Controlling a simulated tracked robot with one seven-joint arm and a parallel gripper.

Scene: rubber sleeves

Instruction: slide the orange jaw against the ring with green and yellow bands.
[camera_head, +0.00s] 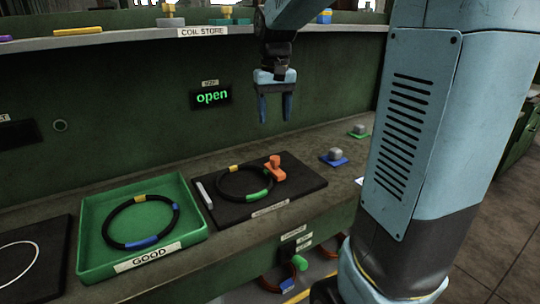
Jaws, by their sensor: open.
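The orange jaw (275,169) stands on a black board (307,184), at the right side of a black ring (221,189). The ring has a yellow band at its top and a green band at its lower right. The jaw is close to the ring's right edge; I cannot tell whether they touch. A pale bar (205,195) lies along the ring's left side. My gripper (276,107) hangs above and behind the board, pointing down, with its two blue fingers apart and nothing between them.
A green tray (90,262) labelled GOOD holds a ring with yellow and blue bands (112,224). Grey knobs on a blue base (334,159) and a green base (358,131) stand right of the board. The COIL STORE shelf (140,38) runs behind. A panel reads "open" (212,97).

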